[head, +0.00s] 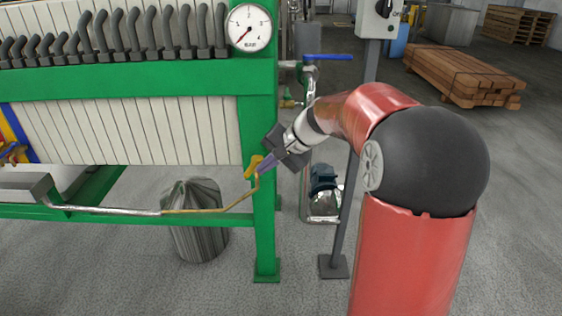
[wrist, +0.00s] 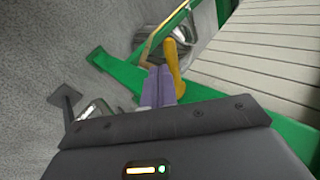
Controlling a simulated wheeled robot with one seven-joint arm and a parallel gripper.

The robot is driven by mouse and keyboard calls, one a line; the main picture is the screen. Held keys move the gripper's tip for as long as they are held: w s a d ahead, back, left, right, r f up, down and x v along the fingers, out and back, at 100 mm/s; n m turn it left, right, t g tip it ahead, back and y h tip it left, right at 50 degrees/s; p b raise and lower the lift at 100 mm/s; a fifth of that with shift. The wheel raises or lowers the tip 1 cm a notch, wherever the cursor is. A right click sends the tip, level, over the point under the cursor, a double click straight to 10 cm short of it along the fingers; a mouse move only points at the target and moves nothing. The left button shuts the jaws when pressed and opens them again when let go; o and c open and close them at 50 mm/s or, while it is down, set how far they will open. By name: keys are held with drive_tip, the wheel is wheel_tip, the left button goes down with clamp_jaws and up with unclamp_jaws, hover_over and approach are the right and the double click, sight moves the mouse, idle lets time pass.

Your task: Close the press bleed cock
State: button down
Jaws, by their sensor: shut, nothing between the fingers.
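The press bleed cock shows as a yellow lever (head: 252,168) at the green post of the filter press, where a thin brass pipe ends. In the wrist view the yellow lever (wrist: 173,65) lies just right of my fingertips, beside the brass pipe. My gripper (head: 264,166) has its purple fingers shut with nothing between them. In the wrist view the fingers (wrist: 160,72) lie alongside the lever, very close to it; I cannot tell whether they touch. The cock's body is mostly hidden behind the fingers and lever.
The green press frame (head: 264,230) stands directly behind the cock. A pressure gauge (head: 249,28) sits above, its needle at the low end. A metal bucket (head: 197,232) stands below the pipe. A grey post (head: 352,205) and a small pump (head: 323,185) stand to the right.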

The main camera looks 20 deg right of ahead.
drive_tip(key=shift+w+a, duration=0.25)
drive_tip(key=shift+a, duration=0.1)
